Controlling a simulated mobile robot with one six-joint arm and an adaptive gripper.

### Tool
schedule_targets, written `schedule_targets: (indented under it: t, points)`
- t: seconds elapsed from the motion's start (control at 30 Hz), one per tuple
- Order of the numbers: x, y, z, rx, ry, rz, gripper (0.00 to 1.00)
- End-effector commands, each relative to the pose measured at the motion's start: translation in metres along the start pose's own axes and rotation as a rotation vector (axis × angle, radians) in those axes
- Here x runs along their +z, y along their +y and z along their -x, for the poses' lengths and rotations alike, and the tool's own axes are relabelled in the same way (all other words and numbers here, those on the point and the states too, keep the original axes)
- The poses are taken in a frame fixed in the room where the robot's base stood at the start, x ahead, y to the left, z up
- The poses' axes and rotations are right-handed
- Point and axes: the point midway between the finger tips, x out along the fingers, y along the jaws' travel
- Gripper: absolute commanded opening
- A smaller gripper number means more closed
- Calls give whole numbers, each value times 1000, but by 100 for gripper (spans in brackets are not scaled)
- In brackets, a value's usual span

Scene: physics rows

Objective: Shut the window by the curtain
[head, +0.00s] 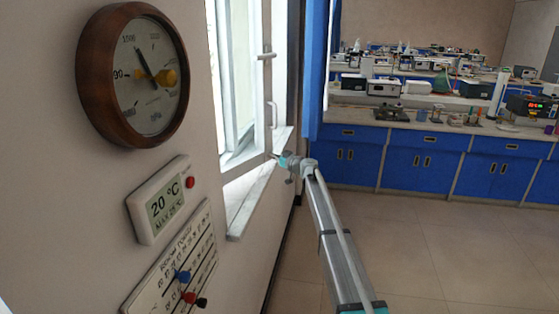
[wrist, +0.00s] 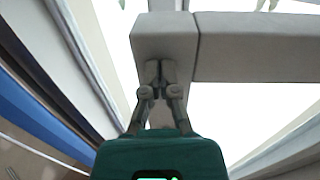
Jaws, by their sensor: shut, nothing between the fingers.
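The window (head: 257,90) has a white frame in the left wall. Its sash stands open at an angle into the room, with a lever and a pull handle (head: 272,115) on its edge. The blue curtain (head: 314,70) hangs just right of the window. My gripper (head: 279,158) is by the lower corner of the sash, above the sill. In the wrist view my gripper (wrist: 160,70) is shut and empty, its fingertips over the pale corner of the sash frame (wrist: 165,38). I cannot tell whether they touch it.
A white sill (head: 245,200) juts out under the window. A round gauge (head: 133,75), a thermometer display (head: 160,198) and a panel with pins (head: 178,268) are on the left wall. Blue lab benches (head: 420,160) stand behind. The floor at right is clear.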

Motion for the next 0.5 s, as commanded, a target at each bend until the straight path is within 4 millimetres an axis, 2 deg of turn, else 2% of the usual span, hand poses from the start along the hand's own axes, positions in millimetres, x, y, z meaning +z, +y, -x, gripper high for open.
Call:
schedule_targets:
  t: [0.23,0.5]
  points:
    - [0,-1,-22,1,0,0,0]
    - [0,-5,-28,-2,0,0,0]
